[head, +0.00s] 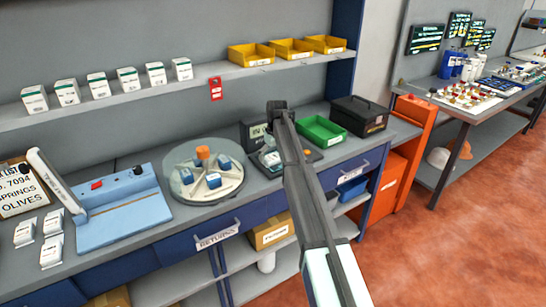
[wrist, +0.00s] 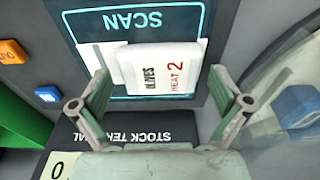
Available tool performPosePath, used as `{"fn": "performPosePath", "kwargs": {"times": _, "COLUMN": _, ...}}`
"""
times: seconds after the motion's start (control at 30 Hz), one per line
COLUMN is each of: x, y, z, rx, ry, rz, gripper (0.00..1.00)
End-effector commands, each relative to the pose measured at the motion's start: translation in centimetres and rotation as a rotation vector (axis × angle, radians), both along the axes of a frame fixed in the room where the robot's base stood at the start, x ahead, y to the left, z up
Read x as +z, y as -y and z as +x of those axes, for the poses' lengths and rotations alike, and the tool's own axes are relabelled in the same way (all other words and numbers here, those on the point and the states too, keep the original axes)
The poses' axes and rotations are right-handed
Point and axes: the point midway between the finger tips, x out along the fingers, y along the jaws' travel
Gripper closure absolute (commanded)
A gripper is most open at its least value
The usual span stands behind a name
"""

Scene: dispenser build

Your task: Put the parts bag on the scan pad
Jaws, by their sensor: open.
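In the wrist view the parts bag (wrist: 158,68), a white packet with "OLIVES" and "HEAT 2" on it, appears to rest on the dark scan pad (wrist: 84,22). The pad has a pale blue outline and the word SCAN. My gripper (wrist: 160,76) is open, with one green-padded finger on each side of the bag and a gap showing on both sides. In the head view my arm covers part of the scan pad (head: 311,155), and a small white patch beside the arm may be the bag.
The stock terminal (wrist: 122,136) stands close by the pad. A round turntable (head: 205,190) with blue-and-white packets is to the left, and a green bin (head: 322,131) and black box (head: 358,116) are to the right. A shelf with yellow bins (head: 251,55) hangs above.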

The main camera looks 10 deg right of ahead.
Motion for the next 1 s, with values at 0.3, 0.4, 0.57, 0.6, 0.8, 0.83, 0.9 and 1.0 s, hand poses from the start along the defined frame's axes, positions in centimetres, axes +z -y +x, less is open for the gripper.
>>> {"fn": "performPosePath", "kwargs": {"times": 0.3, "x": 3.5, "y": 0.2, "z": -0.3, "rx": 0.000, "ry": 0.003, "rz": 0.000, "gripper": 0.00}}
{"fn": "performPosePath", "kwargs": {"times": 0.4, "x": 5.5, "y": 0.3, "z": -0.5, "rx": 0.000, "ry": 0.003, "rz": 0.000, "gripper": 0.00}}
{"fn": "performPosePath", "kwargs": {"times": 0.57, "x": 8.5, "y": 0.4, "z": -0.8, "rx": 0.000, "ry": 0.003, "rz": 0.000, "gripper": 0.00}}
{"fn": "performPosePath", "kwargs": {"times": 0.6, "x": 9.2, "y": 0.5, "z": -0.9, "rx": 0.000, "ry": 0.002, "rz": 0.000, "gripper": 0.00}}
{"fn": "performPosePath", "kwargs": {"times": 0.8, "x": 11.5, "y": 0.6, "z": -1.2, "rx": 0.000, "ry": 0.000, "rz": 0.000, "gripper": 0.00}}
{"fn": "performPosePath", "kwargs": {"times": 0.83, "x": 11.7, "y": 0.6, "z": -1.2, "rx": 0.000, "ry": 0.000, "rz": 0.000, "gripper": 0.00}}
{"fn": "performPosePath", "kwargs": {"times": 0.9, "x": 12.0, "y": 0.6, "z": -1.3, "rx": 0.000, "ry": 0.000, "rz": 0.000, "gripper": 0.00}}
{"fn": "performPosePath", "kwargs": {"times": 1.0, "x": 12.2, "y": 0.6, "z": -1.3, "rx": 0.000, "ry": 0.000, "rz": 0.000, "gripper": 0.00}}
